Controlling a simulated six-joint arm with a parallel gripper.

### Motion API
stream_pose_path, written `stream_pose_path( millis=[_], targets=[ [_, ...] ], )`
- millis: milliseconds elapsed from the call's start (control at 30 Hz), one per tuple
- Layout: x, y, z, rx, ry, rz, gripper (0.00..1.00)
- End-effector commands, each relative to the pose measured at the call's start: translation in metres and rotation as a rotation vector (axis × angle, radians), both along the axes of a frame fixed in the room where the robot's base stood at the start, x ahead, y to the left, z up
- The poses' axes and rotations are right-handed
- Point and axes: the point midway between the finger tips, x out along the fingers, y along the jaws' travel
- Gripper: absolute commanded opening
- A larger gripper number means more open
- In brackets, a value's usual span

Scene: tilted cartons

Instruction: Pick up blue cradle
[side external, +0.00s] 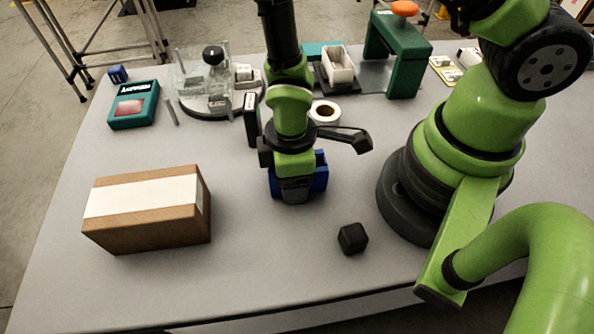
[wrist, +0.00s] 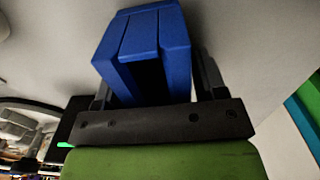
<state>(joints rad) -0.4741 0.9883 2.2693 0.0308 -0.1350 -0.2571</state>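The blue cradle (side external: 320,172) is on the grey table near the middle in the side view, partly hidden behind my gripper (side external: 295,195). In the wrist view the blue cradle (wrist: 140,50) fills the space in front of my gripper (wrist: 155,80), with one dark finger along each side of it. The fingers are spread about as wide as the cradle or slightly wider. A narrow gap seems to show at the right finger; contact on the left is hidden.
A brown carton (side external: 150,230) with a white top strip lies left of the cradle. A small black cube (side external: 352,238) is in front at right. A tape roll (side external: 325,112), green stand (side external: 408,72) and teal device (side external: 134,106) stand behind. The front middle is clear.

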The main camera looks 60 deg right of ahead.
Motion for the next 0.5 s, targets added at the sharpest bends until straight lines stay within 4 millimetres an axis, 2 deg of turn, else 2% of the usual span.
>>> stream_pose_path(
  millis=[33,167,500],
  targets=[
    [-0.0001,-0.0001,0.0001,0.0,0.0,0.0,0.53],
    [-0.0001,0.0,0.0002,0.0,0.0,0.0,0.24],
    [0.0001,0.0001,0.0025,0.0,0.0,0.0,0.23]
  ],
)
